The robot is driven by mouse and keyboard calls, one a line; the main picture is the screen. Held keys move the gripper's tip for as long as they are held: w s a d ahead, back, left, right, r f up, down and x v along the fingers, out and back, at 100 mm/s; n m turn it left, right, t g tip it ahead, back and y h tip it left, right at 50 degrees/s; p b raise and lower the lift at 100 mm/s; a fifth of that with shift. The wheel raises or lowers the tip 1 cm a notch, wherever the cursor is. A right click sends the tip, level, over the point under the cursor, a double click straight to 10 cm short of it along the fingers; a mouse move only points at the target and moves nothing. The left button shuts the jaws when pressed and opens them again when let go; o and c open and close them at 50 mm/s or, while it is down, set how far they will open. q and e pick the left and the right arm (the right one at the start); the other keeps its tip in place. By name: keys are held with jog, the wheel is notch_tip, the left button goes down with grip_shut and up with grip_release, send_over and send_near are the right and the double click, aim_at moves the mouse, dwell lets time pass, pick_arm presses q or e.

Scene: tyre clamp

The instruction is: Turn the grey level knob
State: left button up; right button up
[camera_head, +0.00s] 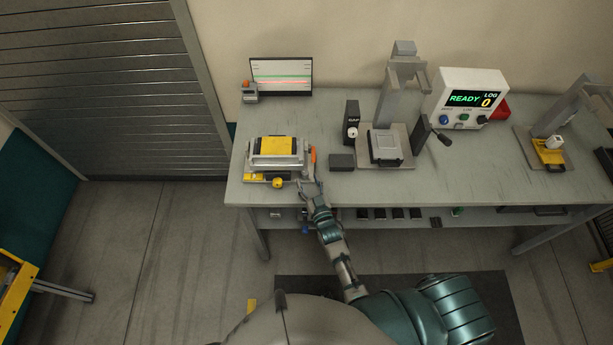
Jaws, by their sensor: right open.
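A grey fixture with yellow parts (262,163) stands at the left end of the bench. A yellow knob (278,183) is at its front and an orange handle (313,155) at its right side. My right gripper (309,182) is open by the fixture's front right corner, near the bench's front edge. I cannot tell whether its fingers touch anything. I cannot clearly make out a grey level knob; the gripper may cover part of that corner. My left gripper is out of view.
A dark block (342,162) lies right of the gripper. Behind it are a black GAP box (352,115) with a pale knob, a grey press (391,135) and a white READY control box (466,90). A screen (281,73) stands at the back left. The bench (470,170) is clear at front right.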

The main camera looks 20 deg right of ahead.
aim_at(305, 174)
jog(key=shift+w, duration=1.2)
grip_shut()
jog(key=shift+r+n+y+p, duration=0.1)
jog(key=shift+n+y+p, duration=0.2)
jog(key=shift+n+y, duration=0.35)
jog(key=shift+d+y, duration=0.15)
jog(key=shift+y, duration=0.3)
grip_release()
